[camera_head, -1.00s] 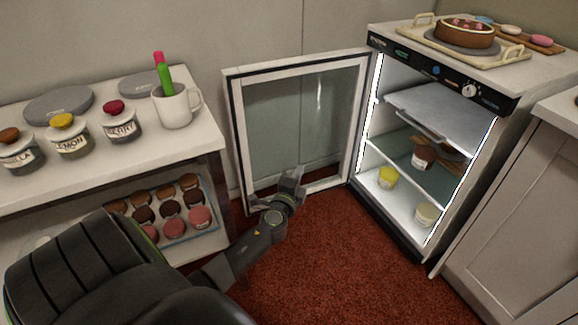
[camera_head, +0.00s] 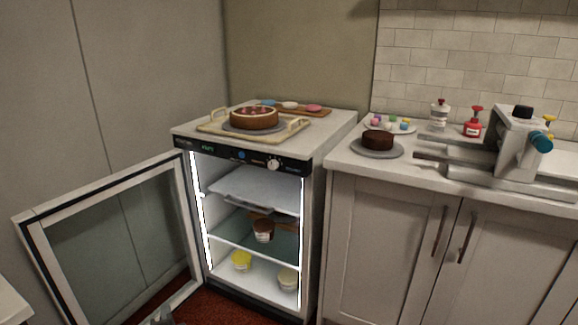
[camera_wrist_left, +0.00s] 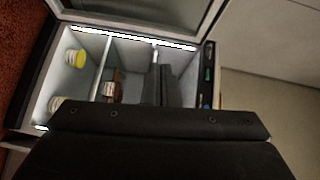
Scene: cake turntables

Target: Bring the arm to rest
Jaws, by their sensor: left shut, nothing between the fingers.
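My left gripper (camera_head: 163,316) shows only in part at the bottom edge of the head view, just in front of the open glass door of the fridge. In the left wrist view its dark fingers (camera_wrist_left: 163,86) are together and empty, seen against the lit fridge inside. The rest of my left arm is below the head view. My right gripper is in neither view.
The lit fridge (camera_head: 183,141) stands open, its glass door (camera_head: 110,240) swung out to the left. A cake tray (camera_head: 215,126) sits on top. Jars stand inside on the lower shelves. The counter (camera_head: 345,160) on the right carries a cake and a grey machine (camera_head: 510,140).

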